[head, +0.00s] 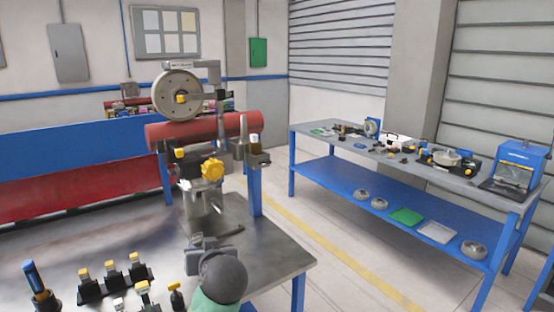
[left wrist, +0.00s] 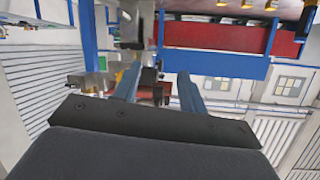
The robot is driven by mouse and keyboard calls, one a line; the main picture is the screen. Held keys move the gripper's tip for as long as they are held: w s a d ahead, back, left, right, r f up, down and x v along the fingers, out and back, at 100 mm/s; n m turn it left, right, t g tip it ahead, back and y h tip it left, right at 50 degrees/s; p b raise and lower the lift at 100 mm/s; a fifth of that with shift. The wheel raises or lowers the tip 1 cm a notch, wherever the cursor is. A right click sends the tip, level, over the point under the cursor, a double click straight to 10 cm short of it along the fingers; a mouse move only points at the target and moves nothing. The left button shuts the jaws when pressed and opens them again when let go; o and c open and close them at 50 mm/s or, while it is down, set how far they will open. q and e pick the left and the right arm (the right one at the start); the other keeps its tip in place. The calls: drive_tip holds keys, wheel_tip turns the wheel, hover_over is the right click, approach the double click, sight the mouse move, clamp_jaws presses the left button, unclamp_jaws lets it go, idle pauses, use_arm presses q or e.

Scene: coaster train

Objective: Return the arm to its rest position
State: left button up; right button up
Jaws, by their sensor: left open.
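My left gripper (left wrist: 158,90) shows in the left wrist view with its two blue-grey fingers apart and nothing between them. That view looks tilted over, with a red panel (left wrist: 225,38) and a blue beam (left wrist: 215,66) beyond the fingers. In the head view a grey rounded arm part of mine rises at the bottom centre, over the front of the metal table (head: 262,245). The fingertips cannot be made out there. My right gripper is not in view.
A stand with a large grey wheel (head: 180,95), a red cylinder (head: 190,130) and a yellow knob (head: 212,170) rises just beyond the arm. Yellow-topped tools (head: 112,275) stand at the front left. A blue workbench (head: 390,195) stands at right, across open floor (head: 320,250).

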use_arm(q)
drive_tip(key=s+a+f+m+g+h, duration=0.1)
drive_tip(key=s+f, duration=0.2)
drive_tip(key=f, duration=0.4)
drive_tip(key=s+f+m+g+h, duration=0.1)
drive_tip(key=s+f, duration=0.3)
drive_tip(key=f, duration=0.2)
drive_tip(key=s+a+f+m+g+h, duration=0.15)
drive_tip(key=s+f+g, duration=0.25)
drive_tip(key=s+f, duration=0.85)
drive_tip(key=s+a+f+m+g+h, duration=0.1)
drive_tip(key=s+f+m+g+h, duration=0.15)
drive_tip(key=s+f, duration=0.95)
wheel_tip(320, 180, down, 21)
drive_tip(key=d+g, duration=0.2)
drive_tip(key=s+f, duration=0.4)
drive_tip(key=f, duration=0.8)
drive_tip(key=s+f, duration=0.4)
drive_tip(key=f, duration=0.8)
drive_tip(key=shift+s+f+h, duration=0.15)
drive_tip(key=shift+s+h, duration=0.2)
drive_tip(key=shift+h, duration=0.05)
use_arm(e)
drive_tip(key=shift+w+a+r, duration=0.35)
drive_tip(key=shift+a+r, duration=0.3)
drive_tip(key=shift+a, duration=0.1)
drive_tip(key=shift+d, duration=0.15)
